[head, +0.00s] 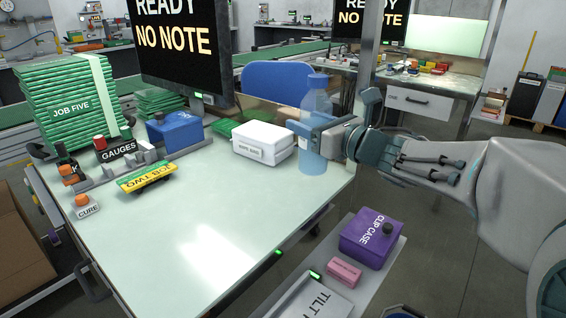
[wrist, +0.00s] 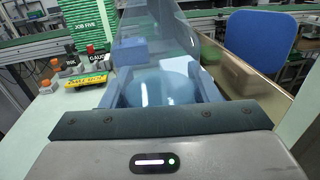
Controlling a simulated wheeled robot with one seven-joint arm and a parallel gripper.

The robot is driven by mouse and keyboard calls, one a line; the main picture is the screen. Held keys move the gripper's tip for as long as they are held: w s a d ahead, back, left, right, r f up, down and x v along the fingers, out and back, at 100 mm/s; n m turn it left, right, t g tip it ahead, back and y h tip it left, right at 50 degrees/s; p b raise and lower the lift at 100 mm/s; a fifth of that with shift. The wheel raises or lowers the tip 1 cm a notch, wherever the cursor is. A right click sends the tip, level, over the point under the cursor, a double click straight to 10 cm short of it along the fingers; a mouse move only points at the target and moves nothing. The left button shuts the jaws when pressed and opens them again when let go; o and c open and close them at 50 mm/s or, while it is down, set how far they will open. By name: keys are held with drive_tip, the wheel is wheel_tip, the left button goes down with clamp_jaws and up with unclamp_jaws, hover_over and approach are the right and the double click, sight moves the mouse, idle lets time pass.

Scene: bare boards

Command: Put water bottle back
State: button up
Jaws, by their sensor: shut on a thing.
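The water bottle (head: 313,160) is clear blue and upright at the right rear part of the pale workbench (head: 220,220). My gripper (head: 310,124) is shut around the bottle's middle, coming from the right. In the wrist view the bottle (wrist: 160,70) fills the space between the blue fingers, and its lower end is hidden. In the head view its base overlaps the bench's right edge; I cannot tell whether it touches the bench.
A white box (head: 262,150) stands just left of the bottle, with a blue case (head: 175,132) farther left. A blue chair back (head: 275,84) is behind. A purple clip case (head: 371,238) sits on a lower shelf at the right. The bench's front middle is clear.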

drive_tip(key=a+f+b, duration=0.2)
drive_tip(key=a+f, duration=0.4)
drive_tip(key=f, duration=0.1)
drive_tip(key=shift+w+f, duration=0.3)
drive_tip(key=shift+w, duration=0.15)
drive_tip(key=shift+f+b, duration=0.1)
drive_tip(key=shift+b, duration=0.25)
drive_tip(key=o, duration=1.2)
drive_tip(key=shift+d+p, duration=0.15)
drive_tip(key=shift+p, duration=0.15)
drive_tip(key=v, duration=1.2)
drive_tip(key=shift+p, duration=0.3)
